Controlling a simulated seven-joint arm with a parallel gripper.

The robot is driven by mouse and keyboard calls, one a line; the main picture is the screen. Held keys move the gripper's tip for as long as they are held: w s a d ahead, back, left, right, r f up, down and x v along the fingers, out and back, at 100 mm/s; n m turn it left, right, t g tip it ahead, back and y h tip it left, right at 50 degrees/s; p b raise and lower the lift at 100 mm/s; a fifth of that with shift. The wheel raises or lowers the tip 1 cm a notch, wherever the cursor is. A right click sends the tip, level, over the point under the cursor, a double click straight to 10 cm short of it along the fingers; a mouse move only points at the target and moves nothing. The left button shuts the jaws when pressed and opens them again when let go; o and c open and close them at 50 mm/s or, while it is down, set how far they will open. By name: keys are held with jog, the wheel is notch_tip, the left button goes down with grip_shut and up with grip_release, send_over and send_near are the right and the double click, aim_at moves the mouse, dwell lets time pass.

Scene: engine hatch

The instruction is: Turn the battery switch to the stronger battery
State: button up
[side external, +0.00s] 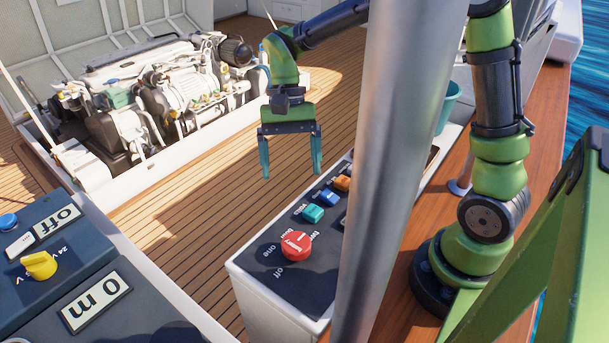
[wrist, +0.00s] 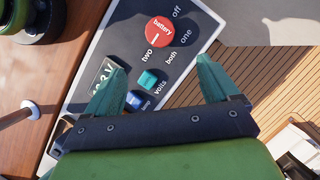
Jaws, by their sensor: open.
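The red round battery switch (side external: 296,246) sits on a dark panel atop a white console (side external: 250,290). In the wrist view the switch (wrist: 159,31) has "off", "one", "both" and "two" around it. Its short white mark points toward the "two"/"both" side; I cannot tell exactly which. A teal button (wrist: 148,79) marked "volts" sits near a voltage display (wrist: 103,77). The display is partly hidden by a finger and its full reading cannot be read. My gripper (side external: 291,160) is open and empty above the console's far side, apart from the switch; its fingers (wrist: 162,66) are spread.
Blue (side external: 327,197) and orange (side external: 342,183) buttons line the console. A metal post (side external: 385,170) hides part of it. Panels with a yellow knob (side external: 39,265) stand at left. The engine (side external: 150,90) is behind. Wooden deck (side external: 190,205) is clear.

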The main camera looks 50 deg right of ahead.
aim_at(296, 241)
jog(key=x, duration=1.5)
jog(key=shift+s+a+f, duration=0.1)
jog(key=shift+f, duration=0.25)
jog(key=c, duration=1.1)
jog(key=shift+o, duration=0.2)
